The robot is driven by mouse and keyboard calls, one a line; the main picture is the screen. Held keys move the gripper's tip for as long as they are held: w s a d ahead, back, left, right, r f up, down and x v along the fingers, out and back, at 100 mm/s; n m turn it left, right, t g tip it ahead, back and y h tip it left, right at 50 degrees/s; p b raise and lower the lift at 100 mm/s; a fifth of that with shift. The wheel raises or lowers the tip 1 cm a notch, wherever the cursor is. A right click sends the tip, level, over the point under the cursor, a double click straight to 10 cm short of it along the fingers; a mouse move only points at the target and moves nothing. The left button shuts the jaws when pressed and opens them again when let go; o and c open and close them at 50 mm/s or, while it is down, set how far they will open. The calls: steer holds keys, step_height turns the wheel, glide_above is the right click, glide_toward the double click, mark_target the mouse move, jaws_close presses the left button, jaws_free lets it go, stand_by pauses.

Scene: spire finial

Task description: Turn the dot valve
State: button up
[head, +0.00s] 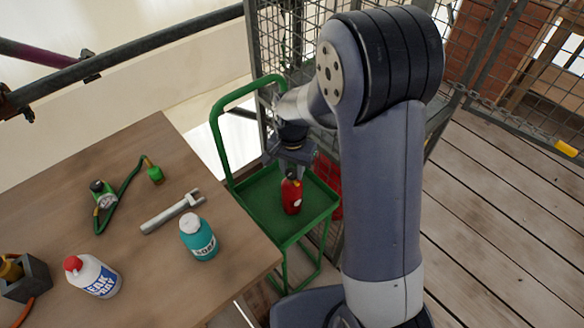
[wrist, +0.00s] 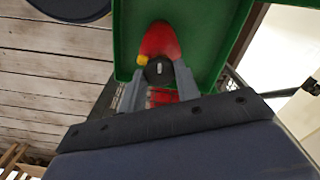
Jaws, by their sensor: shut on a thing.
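A small red cylinder (head: 292,197) stands upright in the green trolley's tray, with a small pale mark on its side. My gripper (head: 291,172) is over its top, pointing down. In the wrist view the red cylinder (wrist: 159,40) lies just beyond my fingertips. A dark round valve knob (wrist: 158,72) with a pale mark is between the fingers of my gripper (wrist: 159,75), which are shut on it. A yellow bit (wrist: 142,60) shows beside the knob. The fingers hide part of the valve, and I cannot tell how far it is turned.
The green trolley (head: 221,140) has a raised handle and tray rim. A larger red object (head: 328,180) is partly hidden behind my arm. Wire mesh stands behind.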

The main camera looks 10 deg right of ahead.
mark_target(293, 172)
steer(key=shift+m, duration=1.1)
steer(key=o, duration=1)
steer(key=shift+r, duration=0.1)
step_height(293, 172, up, 11)
steer(key=shift+f, duration=0.2)
steer(key=shift+d, duration=0.1)
